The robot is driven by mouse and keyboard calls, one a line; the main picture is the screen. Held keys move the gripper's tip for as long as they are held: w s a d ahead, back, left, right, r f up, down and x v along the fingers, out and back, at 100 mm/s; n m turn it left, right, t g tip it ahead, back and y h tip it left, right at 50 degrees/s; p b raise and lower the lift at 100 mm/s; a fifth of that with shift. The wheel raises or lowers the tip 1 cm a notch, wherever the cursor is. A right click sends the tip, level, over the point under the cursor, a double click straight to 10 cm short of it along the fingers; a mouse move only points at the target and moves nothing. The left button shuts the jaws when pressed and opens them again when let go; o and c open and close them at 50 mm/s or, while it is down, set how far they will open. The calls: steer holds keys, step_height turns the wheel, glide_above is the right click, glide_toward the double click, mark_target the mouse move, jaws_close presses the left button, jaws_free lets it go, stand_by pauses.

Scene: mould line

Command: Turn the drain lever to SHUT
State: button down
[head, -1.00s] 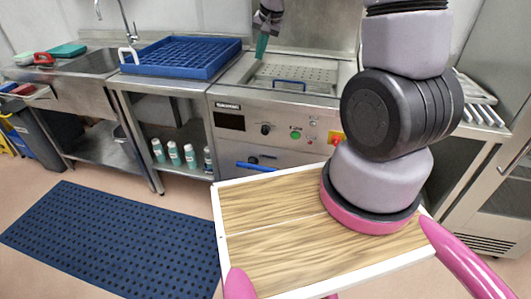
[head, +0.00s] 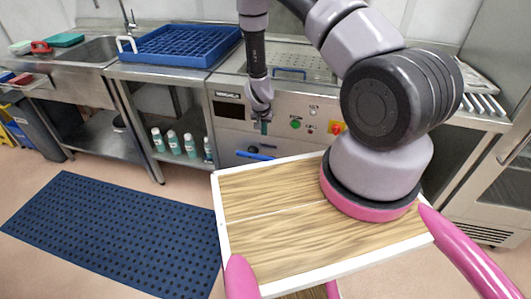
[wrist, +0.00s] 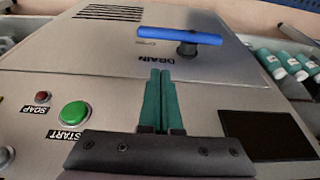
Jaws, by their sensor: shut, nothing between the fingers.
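The drain lever is a blue bar on a dark pivot, low on the steel machine's front panel. It shows in the head view (head: 254,153) and in the wrist view (wrist: 180,36). In the wrist view the bar lies nearly level across the picture, with DRAIN printed beside it and a small label, hard to read, at its left end. My gripper (head: 264,127) points down in front of the panel, above the lever in the head view. In the wrist view its teal fingers (wrist: 160,75) are together and empty, apart from the lever.
The panel has a green START button (wrist: 74,114), a red SOAP button (wrist: 42,97) and a dark display (wrist: 268,135). A blue rack (head: 180,44) stands on the counter to the left. Teal bottles (head: 174,142) stand on the shelf below. A blue mat (head: 112,232) lies on the floor.

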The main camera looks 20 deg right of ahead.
mark_target(265, 157)
steer(key=shift+s+f, duration=0.15)
steer(key=shift+f, duration=0.35)
steer(key=x, duration=1.3)
steer(key=shift+s+a+f, duration=0.1)
steer(key=shift+s+f, duration=0.15)
steer(key=shift+f, duration=0.25)
